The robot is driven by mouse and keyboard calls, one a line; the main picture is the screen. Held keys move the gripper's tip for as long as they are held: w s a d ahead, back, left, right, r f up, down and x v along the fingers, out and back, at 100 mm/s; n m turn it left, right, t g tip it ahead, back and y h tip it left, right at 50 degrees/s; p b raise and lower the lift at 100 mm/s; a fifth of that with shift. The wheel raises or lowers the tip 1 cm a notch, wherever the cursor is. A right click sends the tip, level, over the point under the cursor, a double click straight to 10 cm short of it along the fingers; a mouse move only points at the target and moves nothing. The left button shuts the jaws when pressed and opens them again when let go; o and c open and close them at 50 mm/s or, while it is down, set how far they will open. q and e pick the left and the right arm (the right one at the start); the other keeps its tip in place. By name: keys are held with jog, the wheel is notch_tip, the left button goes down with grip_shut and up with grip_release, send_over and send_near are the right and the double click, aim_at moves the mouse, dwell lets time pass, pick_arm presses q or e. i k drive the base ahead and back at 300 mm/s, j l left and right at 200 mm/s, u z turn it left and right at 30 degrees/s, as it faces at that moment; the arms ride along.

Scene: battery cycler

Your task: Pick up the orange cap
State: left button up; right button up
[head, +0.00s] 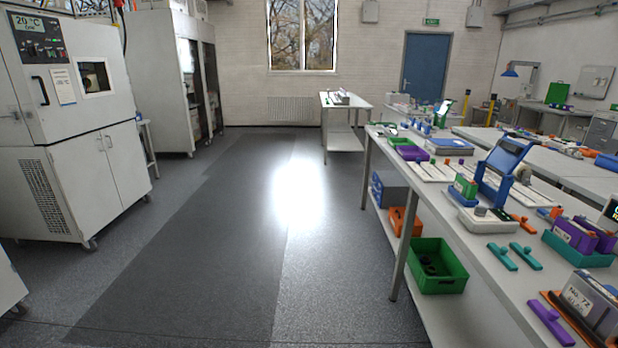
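No orange cap can be picked out for certain at this distance. Several small coloured pieces, some reddish or orange, stand around the white trays (432,172) on the long right-hand bench (478,262). An orange T-shaped piece (523,224) lies on the bench beside a white device with a blue raised frame (500,165). Neither of my grippers is in view.
Two teal handles (502,257), a purple handle (549,323) and a grey battery (592,305) lie on the near bench. A green crate (437,268) and an orange bin (405,222) sit on its lower shelf. White cabinets (85,190) line the left. The floor between is clear.

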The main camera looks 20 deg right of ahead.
aim_at(523, 221)
jog(key=i+l+z, duration=0.15)
jog(key=i+z, duration=0.25)
jog(key=i, duration=0.6)
jog(key=i+j+z, duration=0.15)
jog(key=i+z, duration=0.25)
jog(key=i, duration=0.55)
